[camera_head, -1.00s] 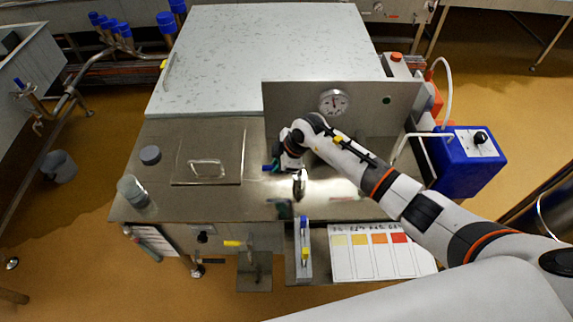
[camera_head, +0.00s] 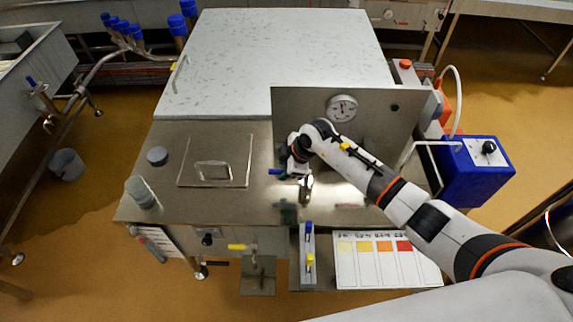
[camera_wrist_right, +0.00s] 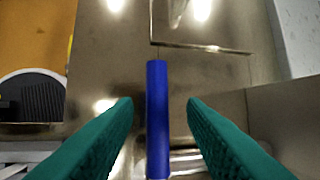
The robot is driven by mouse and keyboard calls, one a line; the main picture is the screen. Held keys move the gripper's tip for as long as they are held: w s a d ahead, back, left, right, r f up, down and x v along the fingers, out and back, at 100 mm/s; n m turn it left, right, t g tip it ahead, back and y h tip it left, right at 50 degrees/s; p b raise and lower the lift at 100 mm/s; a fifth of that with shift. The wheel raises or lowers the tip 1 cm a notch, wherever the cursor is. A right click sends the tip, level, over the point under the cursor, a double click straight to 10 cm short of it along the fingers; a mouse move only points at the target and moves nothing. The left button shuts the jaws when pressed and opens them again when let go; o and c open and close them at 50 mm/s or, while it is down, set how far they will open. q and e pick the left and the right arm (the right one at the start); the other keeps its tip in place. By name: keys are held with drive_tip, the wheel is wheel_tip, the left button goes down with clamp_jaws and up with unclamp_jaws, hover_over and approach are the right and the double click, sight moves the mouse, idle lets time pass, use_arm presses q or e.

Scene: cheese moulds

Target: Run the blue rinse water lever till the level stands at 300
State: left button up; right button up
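The blue lever (camera_head: 276,171) sticks out at the upright steel panel's left end, low over the bench. In the right wrist view the lever (camera_wrist_right: 158,125) is a straight blue bar lying between my two green fingers. My right gripper (camera_head: 287,170) is at the lever; in the wrist view the gripper (camera_wrist_right: 160,106) is open, with a visible gap on both sides of the bar. A round dial (camera_head: 341,107) is on the panel; its figures are too small to read. No water level is readable. My left gripper is not in view.
A yellow-handled valve (camera_head: 238,247) and a colour chart (camera_head: 387,262) are at the front. A blue box (camera_head: 475,170) stands right.

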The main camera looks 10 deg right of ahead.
drive_tip(key=b+v, duration=0.2)
drive_tip(key=v, duration=1)
idle(1.9)
drive_tip(key=shift+f, duration=0.1)
idle(0.8)
